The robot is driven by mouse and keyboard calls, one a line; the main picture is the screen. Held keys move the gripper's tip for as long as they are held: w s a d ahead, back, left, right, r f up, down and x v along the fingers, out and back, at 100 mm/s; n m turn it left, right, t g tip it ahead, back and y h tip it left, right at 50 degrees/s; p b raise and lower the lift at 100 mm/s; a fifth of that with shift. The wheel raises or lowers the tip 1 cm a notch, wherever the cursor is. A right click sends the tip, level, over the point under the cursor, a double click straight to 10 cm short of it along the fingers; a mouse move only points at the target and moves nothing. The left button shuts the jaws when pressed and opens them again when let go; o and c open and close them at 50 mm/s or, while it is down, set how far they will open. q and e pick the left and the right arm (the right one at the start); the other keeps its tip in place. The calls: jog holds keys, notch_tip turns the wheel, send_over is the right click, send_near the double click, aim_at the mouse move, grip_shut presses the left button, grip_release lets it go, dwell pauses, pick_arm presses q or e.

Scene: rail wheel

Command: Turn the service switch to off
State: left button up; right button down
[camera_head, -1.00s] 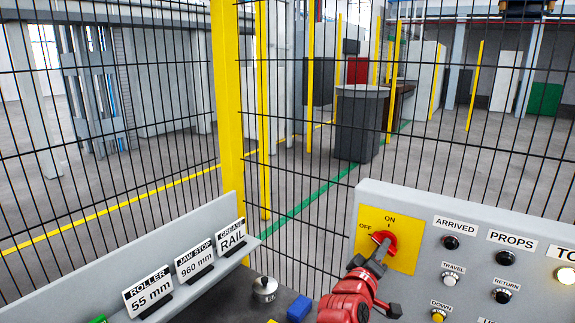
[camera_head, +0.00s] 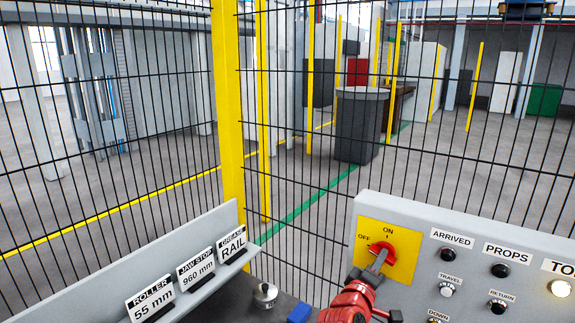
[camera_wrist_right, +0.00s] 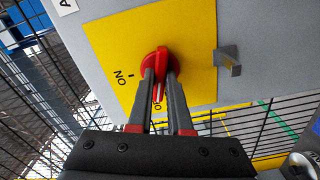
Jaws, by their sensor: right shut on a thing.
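The service switch (camera_head: 383,249) is a red rotary knob on a yellow plate (camera_head: 404,271) marked ON at its top and OFF at its left. My right gripper (camera_head: 379,261) comes up from below and is shut on the knob's handle. In the right wrist view the red knob (camera_wrist_right: 161,58) shows past the two fingertips (camera_wrist_right: 160,78). The handle's red bar runs down between the fingers toward the partly hidden OFF label (camera_wrist_right: 157,106). The ON label (camera_wrist_right: 120,78) lies to the left, off the line of the bar. My left gripper is not in view.
The grey panel (camera_head: 462,224) carries several buttons and lamps right of the switch. A sign ledge (camera_head: 222,220), a small metal weight (camera_head: 265,294) and a blue block (camera_head: 299,312) are lower left. A wire fence with a yellow post (camera_head: 229,120) stands behind.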

jog(key=shift+n+p, duration=1.8)
jog(key=shift+p, duration=0.4)
jog(key=c, duration=0.7)
grip_release()
jog(key=shift+b+v, duration=0.55)
jog(key=shift+v, duration=3)
